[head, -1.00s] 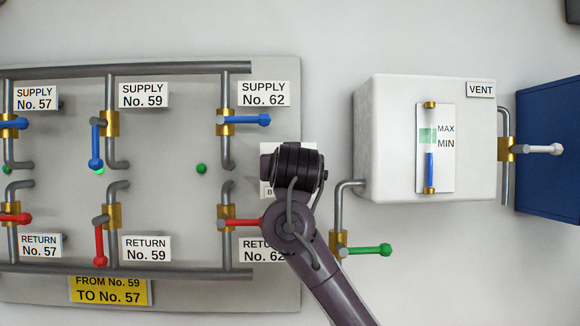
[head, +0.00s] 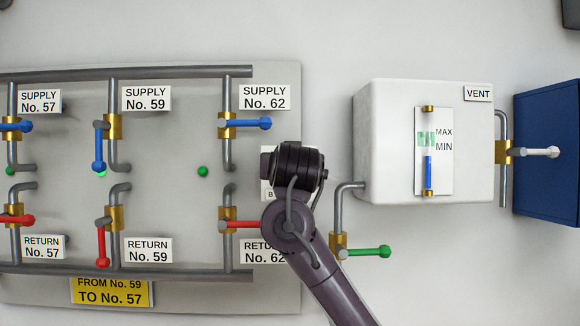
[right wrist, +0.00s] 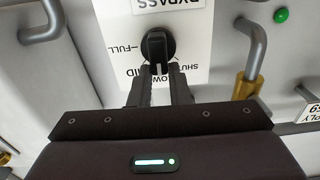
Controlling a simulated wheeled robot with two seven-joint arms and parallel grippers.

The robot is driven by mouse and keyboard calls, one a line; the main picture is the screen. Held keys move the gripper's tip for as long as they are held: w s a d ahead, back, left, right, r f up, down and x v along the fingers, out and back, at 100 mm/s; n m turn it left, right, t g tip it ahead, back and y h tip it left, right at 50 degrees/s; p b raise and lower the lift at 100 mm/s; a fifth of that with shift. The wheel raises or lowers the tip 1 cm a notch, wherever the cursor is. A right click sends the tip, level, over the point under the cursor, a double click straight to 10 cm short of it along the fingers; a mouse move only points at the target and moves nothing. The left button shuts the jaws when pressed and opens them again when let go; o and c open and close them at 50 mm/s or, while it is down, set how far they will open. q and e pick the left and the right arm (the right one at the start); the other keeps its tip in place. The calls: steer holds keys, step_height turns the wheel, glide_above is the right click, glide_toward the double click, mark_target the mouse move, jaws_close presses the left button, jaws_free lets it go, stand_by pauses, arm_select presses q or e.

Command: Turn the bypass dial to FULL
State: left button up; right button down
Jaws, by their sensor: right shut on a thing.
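The bypass dial is a black knob (right wrist: 157,45) on a white plate (right wrist: 190,28) in the right wrist view, where its lettering is upside down. FULL (right wrist: 125,50) is printed beside the knob; MID, LOW and a partly covered SHUT mark are near the fingers. My right gripper (right wrist: 158,68) is shut on the knob, one finger on each side. I cannot tell exactly which mark the knob points to. In the head view my right arm (head: 292,165) covers the dial and most of its plate (head: 268,190). My left gripper is not in view.
Blue supply handles (head: 250,122) and red return handles (head: 240,224) stand out from the pipe panel (head: 190,80); one red handle is close to my arm. A green handle (head: 370,252) is right of my arm, below a white tank (head: 385,110) with a level gauge.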

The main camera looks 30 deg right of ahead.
steer(key=shift+s+d+f+m+b, duration=0.25)
steer(key=shift+m+b, duration=1.4)
steer(key=shift+m, duration=1.3)
steer(key=shift+s+d+f+m+b, duration=0.1)
steer(key=shift+d+f+m+b, duration=0.2)
steer(key=shift+m+b, duration=2)
steer(key=shift+s+d+f+m+b, duration=0.25)
steer(key=shift+m+b, duration=0.75)
steer(key=shift+m, duration=2.55)
steer(key=shift+d, duration=0.1)
